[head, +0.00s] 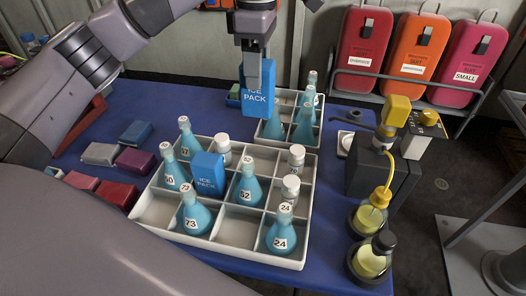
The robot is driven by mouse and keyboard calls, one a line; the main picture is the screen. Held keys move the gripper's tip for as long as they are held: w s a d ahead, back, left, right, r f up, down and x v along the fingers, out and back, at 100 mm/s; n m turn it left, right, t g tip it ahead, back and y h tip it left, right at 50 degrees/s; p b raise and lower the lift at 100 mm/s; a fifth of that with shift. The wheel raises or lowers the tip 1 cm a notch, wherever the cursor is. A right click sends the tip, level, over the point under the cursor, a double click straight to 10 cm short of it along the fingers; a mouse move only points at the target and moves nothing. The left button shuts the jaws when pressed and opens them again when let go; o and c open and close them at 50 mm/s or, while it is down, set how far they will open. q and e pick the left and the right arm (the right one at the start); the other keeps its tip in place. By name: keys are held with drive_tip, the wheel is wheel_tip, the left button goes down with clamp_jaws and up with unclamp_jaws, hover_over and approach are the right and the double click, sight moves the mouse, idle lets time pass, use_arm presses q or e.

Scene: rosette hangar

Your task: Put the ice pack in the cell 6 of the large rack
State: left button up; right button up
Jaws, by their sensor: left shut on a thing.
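My left gripper (252,52) is shut on a blue ice pack (258,98), held upright in the air above the back of the large rack and beside the small rack. The white large rack (150,217) stands on the blue table. A few cells look empty, including one at the front middle. No cell numbers can be read. My right gripper is not in view.
A small rack (268,142) with blue flasks stands behind the large rack. Coloured boxes (136,161) lie at left. A dark device (370,165) and yellow-liquid flasks (371,218) stand at right.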

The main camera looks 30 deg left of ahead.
use_arm(q)
wheel_tip(320, 180, down, 18)
drive_tip(key=shift+r, duration=0.2)
drive_tip(key=shift+f+b, duration=0.15)
drive_tip(key=shift+b, duration=0.25)
drive_tip(key=o, duration=1.3)
drive_tip(key=shift+o, duration=0.2)
wheel_tip(320, 180, up, 12)
drive_tip(key=shift+r, duration=0.2)
